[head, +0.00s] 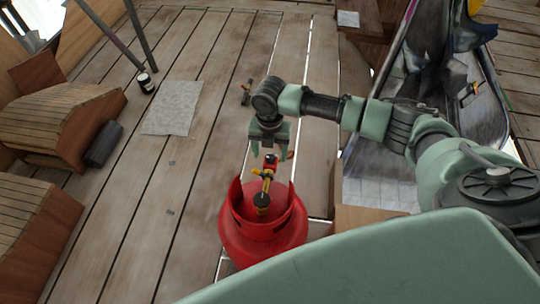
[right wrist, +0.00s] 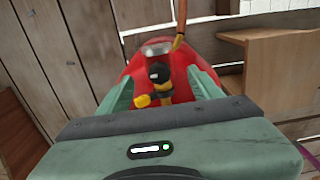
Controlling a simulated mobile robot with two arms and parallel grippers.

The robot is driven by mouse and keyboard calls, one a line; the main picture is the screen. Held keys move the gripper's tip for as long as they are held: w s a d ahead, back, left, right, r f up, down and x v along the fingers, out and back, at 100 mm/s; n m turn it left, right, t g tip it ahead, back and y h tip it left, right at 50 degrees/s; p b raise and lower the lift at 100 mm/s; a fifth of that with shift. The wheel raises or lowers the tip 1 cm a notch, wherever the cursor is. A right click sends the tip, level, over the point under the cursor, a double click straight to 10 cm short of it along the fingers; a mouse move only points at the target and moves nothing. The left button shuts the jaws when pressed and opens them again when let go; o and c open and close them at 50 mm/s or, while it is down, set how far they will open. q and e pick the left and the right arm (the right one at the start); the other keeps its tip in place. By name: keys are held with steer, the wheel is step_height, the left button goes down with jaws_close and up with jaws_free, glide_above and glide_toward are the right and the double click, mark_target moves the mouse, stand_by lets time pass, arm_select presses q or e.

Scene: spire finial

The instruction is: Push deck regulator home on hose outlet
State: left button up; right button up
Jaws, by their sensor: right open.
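A red gas cylinder (head: 262,240) stands on the plank deck with a collar open around its top. A fitting with yellow and black parts (head: 262,199) rises inside the collar. A red and black piece (head: 270,160) shows at its upper end; I cannot tell which part is the regulator or whether it is seated on the outlet. My right gripper (head: 269,148) is open above the fitting, fingers pointing down. In the right wrist view the black knob (right wrist: 158,72) and yellow lever (right wrist: 150,100) show between the fingers. My left gripper is out of view.
A small dark tool-like piece (head: 246,92) lies on the planks beyond my right gripper. A pale sheet (head: 173,108), a dark cylinder (head: 103,144) and wooden steps (head: 62,118) are to the left. A metal-lined trough (head: 375,175) is on the right. Bare planks lie left of the cylinder.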

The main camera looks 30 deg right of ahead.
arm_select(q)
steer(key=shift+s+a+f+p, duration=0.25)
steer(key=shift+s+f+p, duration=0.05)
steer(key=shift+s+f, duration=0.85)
arm_select(e)
steer(key=shift+r, duration=2.3)
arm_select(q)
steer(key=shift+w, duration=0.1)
